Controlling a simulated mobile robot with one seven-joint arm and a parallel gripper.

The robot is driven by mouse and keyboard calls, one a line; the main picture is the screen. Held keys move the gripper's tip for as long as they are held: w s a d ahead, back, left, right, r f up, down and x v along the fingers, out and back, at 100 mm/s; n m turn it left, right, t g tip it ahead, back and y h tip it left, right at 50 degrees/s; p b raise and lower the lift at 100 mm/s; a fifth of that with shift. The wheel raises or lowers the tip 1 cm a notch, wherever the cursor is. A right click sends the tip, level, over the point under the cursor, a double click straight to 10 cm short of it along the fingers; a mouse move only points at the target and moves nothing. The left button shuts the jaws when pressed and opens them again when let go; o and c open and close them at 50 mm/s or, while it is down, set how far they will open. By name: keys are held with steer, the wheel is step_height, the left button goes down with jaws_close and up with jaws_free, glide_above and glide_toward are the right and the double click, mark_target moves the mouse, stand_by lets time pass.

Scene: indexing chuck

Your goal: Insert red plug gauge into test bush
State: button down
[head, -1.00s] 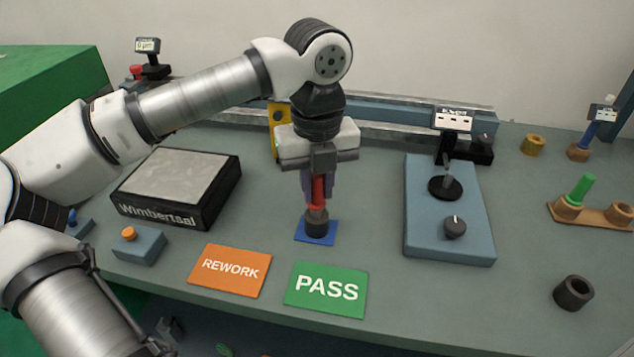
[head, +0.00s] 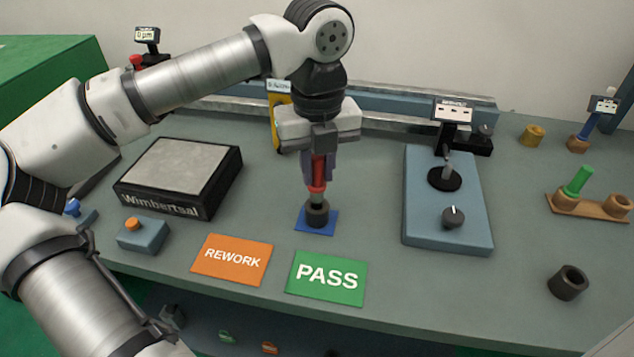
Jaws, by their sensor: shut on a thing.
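The red plug gauge (head: 317,175) is upright in my gripper (head: 320,160), which is shut on its upper part. A grey lower section of the gauge shows below the red collar. It meets the top of the dark test bush (head: 317,214) in the picture. I cannot tell whether its tip is inside the bore or just over it. The bush stands upright on a small blue pad (head: 330,228) near the front middle of the bench.
Orange REWORK (head: 232,260) and green PASS (head: 326,278) plates lie in front. A black-sided plate block (head: 180,178) stands left, a blue-grey gauge stand (head: 470,228) right. A loose dark bush (head: 568,283) and a brown holder (head: 592,207) with a green plug are farther right.

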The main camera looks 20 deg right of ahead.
steer(key=shift+r+p, duration=1)
steer(key=shift+r, duration=0.8)
